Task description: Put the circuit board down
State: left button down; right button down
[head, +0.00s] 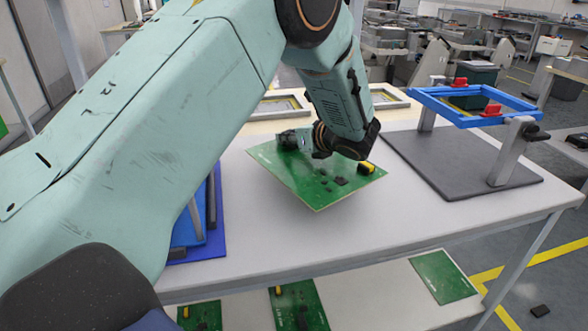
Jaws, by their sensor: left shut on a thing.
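A green circuit board (296,182) with dark parts and a yellow-and-black part is over the middle of the white upper table top (400,218). My left gripper (299,142) is shut on the board near its back edge, and the wrist hides some of it. The fingertips are hard to make out. My right gripper is out of view.
A blue frame (424,99) with red clamps stands over a dark base plate (412,154) at the right. Blue panels (217,240) are at the left. Grey frames (391,104) lie behind. More green boards (441,275) lie on the lower shelf (375,296). The front table top is clear.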

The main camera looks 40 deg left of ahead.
aim_at(293, 152)
pick_arm(q)
jog(key=f, duration=0.3)
jog(key=shift+w+f+b, duration=0.3)
jog(key=shift+f+b, duration=0.05)
jog(key=shift+d+f, duration=0.15)
jog(key=shift+f, duration=0.05)
jog(key=shift+d+f, duration=0.1)
jog(key=shift+f, duration=0.15)
jog(key=shift+s+f+b, duration=0.15)
jog(key=shift+f+b, duration=0.2)
jog(key=shift+f, duration=0.2)
jog(key=shift+s+f+b, duration=0.15)
jog(key=shift+f+b, duration=0.15)
jog(key=shift+f, duration=0.25)
jog(key=shift+w+a+f, duration=0.15)
jog(key=shift+a+f, duration=0.05)
jog(key=shift+f, duration=0.05)
jog(key=shift+w, duration=0.1)
jog(key=c, duration=1.7)
grip_release()
jog(key=shift+d, duration=0.1)
jog(key=o, duration=0.3)
jog(key=shift+s+r, duration=0.1)
jog(key=shift+s, duration=0.1)
jog(key=shift+o, duration=0.9)
jog(key=shift+w, duration=0.15)
